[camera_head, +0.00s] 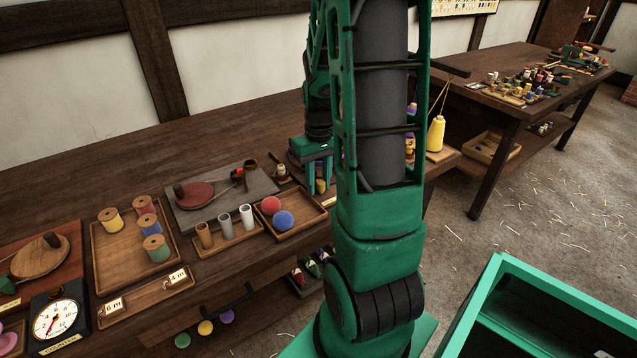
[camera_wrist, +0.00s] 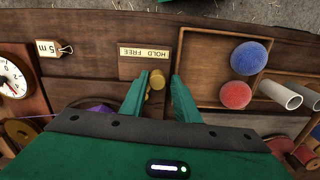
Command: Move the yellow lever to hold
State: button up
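The yellow lever's round knob (camera_wrist: 157,80) shows in the wrist view, just below a small plate labelled HOLD FREE (camera_wrist: 146,53), which appears upside down. My gripper (camera_wrist: 160,88) has its two green fingers apart, with the knob between their tips, closer to the left finger. A gap shows between the knob and the right finger. I cannot tell whether the left finger touches it. In the head view my gripper (camera_head: 319,176) points down at the bench's right end, with a bit of yellow (camera_head: 320,187) between the fingers. The lever's base is mostly hidden.
A wooden tray (camera_head: 316,221) with a red ball (camera_head: 271,204) and a blue ball (camera_head: 283,220) lies beside the lever. A yellow thread cone (camera_head: 436,134) stands to the right. A dial counter (camera_head: 59,320) is at far left.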

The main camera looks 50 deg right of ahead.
jog(key=shift+w+a, duration=0.15)
dwell(0.3)
jog(key=shift+d+r, duration=0.1)
jog(key=shift+d, duration=0.1)
jog(key=shift+s+r, duration=0.2)
jog(key=shift+r, duration=3.2)
jog(key=s+a+r+m, duration=0.2)
jog(key=s+a+r, duration=0.2)
jog(key=s+a, duration=0.8)
jog(key=shift+s+r+m, duration=0.2)
jog(key=shift+s+m, duration=0.2)
jog(key=shift+s, duration=1.25)
jog(key=shift+a, duration=0.1)
